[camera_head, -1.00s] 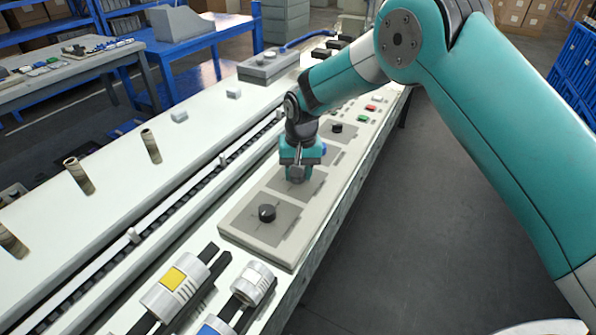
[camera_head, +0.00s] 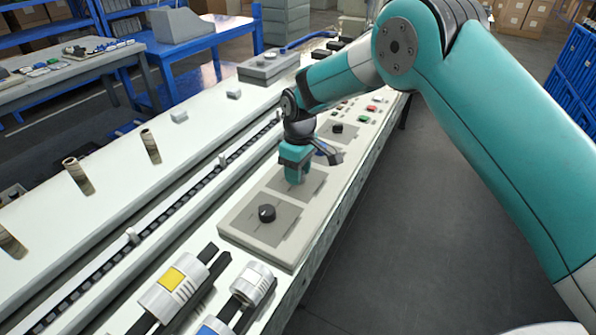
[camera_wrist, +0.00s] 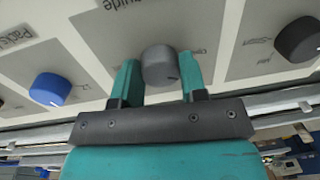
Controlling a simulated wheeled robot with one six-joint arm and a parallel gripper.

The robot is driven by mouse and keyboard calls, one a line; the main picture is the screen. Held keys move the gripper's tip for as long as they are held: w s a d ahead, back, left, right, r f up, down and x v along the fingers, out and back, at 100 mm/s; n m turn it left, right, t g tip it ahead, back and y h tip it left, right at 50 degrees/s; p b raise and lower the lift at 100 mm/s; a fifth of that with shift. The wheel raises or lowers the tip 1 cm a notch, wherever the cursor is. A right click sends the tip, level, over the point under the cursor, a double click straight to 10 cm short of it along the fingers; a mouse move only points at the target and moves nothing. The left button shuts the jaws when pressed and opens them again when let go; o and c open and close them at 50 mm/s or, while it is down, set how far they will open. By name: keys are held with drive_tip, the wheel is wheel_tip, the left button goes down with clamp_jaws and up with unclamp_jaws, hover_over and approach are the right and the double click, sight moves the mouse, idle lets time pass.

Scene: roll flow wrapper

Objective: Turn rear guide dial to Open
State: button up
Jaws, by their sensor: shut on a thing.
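The rear guide dial is a grey round knob (camera_wrist: 160,66) in the middle of the wrist view, on a grey plate whose printed label reads "guide" in part. My gripper (camera_wrist: 161,72) points down at the panel with its teal fingers on either side of this knob, shut on it. The plate's position words are too blurred to read, so I cannot tell the dial's setting. In the head view my gripper (camera_head: 294,181) stands over the middle plate of the long panel and hides the dial.
A black dial (camera_head: 266,213) sits on the panel's near plate and also shows at right in the wrist view (camera_wrist: 298,40). A blue dial (camera_wrist: 50,88) is on the other side. Rollers (camera_head: 170,292) stand at the near end. Red and green buttons lie farther back.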

drive_tip(key=n, duration=0.5)
drive_tip(key=shift+n, duration=0.3)
idle(0.4)
drive_tip(key=o, duration=0.9)
drive_tip(key=shift+w+d+r+b, duration=0.1)
drive_tip(key=shift+w+r+b, duration=0.1)
drive_tip(key=shift+r, duration=2.7)
drive_tip(key=shift+w+a+r+b, duration=0.15)
drive_tip(key=shift+r+b, duration=0.1)
drive_tip(key=shift+r, duration=2.65)
drive_tip(key=shift+w+d+r+b, duration=0.15)
drive_tip(key=shift+w+r+b, duration=0.05)
drive_tip(key=shift+r, duration=2.7)
